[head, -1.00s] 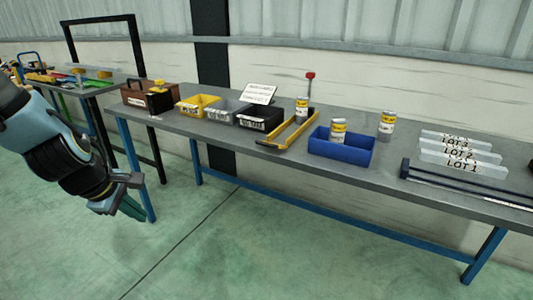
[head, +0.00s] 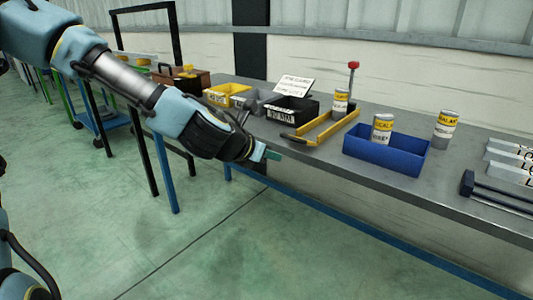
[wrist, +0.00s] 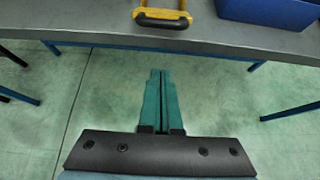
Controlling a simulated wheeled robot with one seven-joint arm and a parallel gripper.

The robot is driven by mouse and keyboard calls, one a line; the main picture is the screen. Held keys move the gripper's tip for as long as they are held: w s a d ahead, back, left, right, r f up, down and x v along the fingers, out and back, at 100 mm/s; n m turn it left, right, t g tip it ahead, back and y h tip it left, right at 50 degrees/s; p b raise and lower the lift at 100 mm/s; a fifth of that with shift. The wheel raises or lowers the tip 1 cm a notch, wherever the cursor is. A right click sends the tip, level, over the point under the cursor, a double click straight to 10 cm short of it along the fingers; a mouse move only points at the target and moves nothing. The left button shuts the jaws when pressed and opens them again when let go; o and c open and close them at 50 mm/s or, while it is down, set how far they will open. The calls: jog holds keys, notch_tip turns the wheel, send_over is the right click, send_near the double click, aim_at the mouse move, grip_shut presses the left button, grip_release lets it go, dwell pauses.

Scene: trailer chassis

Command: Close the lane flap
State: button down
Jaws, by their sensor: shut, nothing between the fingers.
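A yellow lane (head: 335,125) lies on the bench, open along its top, with a labelled can (head: 341,102) at its far end. At its near end, by the bench's front edge, is a yellow flap with a black handle (head: 290,138). The handle also shows at the top of the wrist view (wrist: 162,20). I cannot tell the flap's exact angle. My gripper (head: 272,154) is in front of the bench edge, just short of the handle and apart from it. In the wrist view its teal fingers (wrist: 160,95) are together and empty, over the floor.
A black box (head: 290,107) with a sign stands to the left. A red-knobbed lever (head: 353,70) rises behind the lane. The floor before the bench is clear.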

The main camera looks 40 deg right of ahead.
aim_at(297, 139)
jog(key=shift+w+d+r+p, duration=0.2)
jog(key=shift+d+p, duration=0.1)
jog(key=shift+d, duration=0.5)
jog(key=shift+w+d+r+p, duration=0.2)
jog(key=shift+d+p, duration=0.15)
jog(key=shift+d, duration=0.4)
jog(key=shift+w+d+r+p, duration=0.2)
jog(key=shift+d+p, duration=0.1)
jog(key=shift+d, duration=0.5)
jog(key=shift+r, duration=0.1)
jog(key=shift+d+r+y+p, duration=0.1)
jog(key=shift+r+y+p, duration=0.2)
jog(key=shift+p, duration=0.85)
